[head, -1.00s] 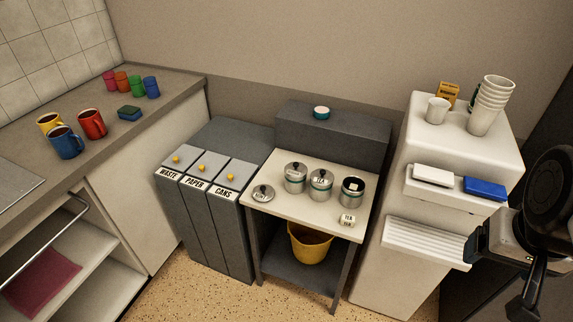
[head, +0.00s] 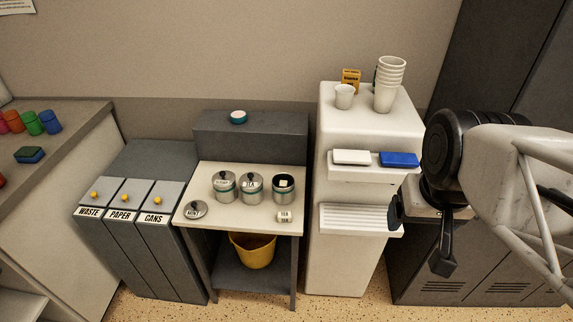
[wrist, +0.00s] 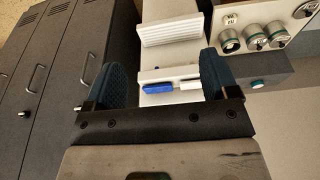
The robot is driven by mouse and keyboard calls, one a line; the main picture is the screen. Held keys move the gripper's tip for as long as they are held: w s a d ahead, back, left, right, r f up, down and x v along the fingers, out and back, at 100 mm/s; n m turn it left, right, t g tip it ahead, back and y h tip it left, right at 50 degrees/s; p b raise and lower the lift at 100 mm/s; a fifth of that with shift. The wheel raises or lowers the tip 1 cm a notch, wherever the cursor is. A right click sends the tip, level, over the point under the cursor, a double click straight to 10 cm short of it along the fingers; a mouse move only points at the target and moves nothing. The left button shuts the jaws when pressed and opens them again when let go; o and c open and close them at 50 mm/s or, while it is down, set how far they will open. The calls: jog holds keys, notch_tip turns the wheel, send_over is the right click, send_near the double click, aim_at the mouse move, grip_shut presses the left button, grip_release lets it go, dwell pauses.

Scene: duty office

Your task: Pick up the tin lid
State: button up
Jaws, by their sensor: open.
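The tin lid (head: 195,209), a grey metal disc with a dark knob and a label, lies flat at the left front of the small white-topped table (head: 235,220). It also shows at the upper right edge of the wrist view (wrist: 304,11). Two lidded tins (head: 224,186) (head: 251,188) and an open tin (head: 283,193) stand in a row to its right. My gripper (head: 420,234) is at the right of the head view, well away from the lid. In the wrist view its two blue pads (wrist: 164,75) are wide apart with nothing held between them.
A white dispenser cabinet (head: 345,250) with a sponge shelf and cups on top stands between table and arm. A small label block (head: 284,216) lies at the table's right front. Grey bins (head: 140,245) stand left. A yellow bucket (head: 254,252) sits below. Dark lockers (wrist: 65,60) stand beside my gripper.

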jog(key=shift+o, duration=0.2)
jog(key=o, duration=0.3)
jog(key=shift+o, duration=0.2)
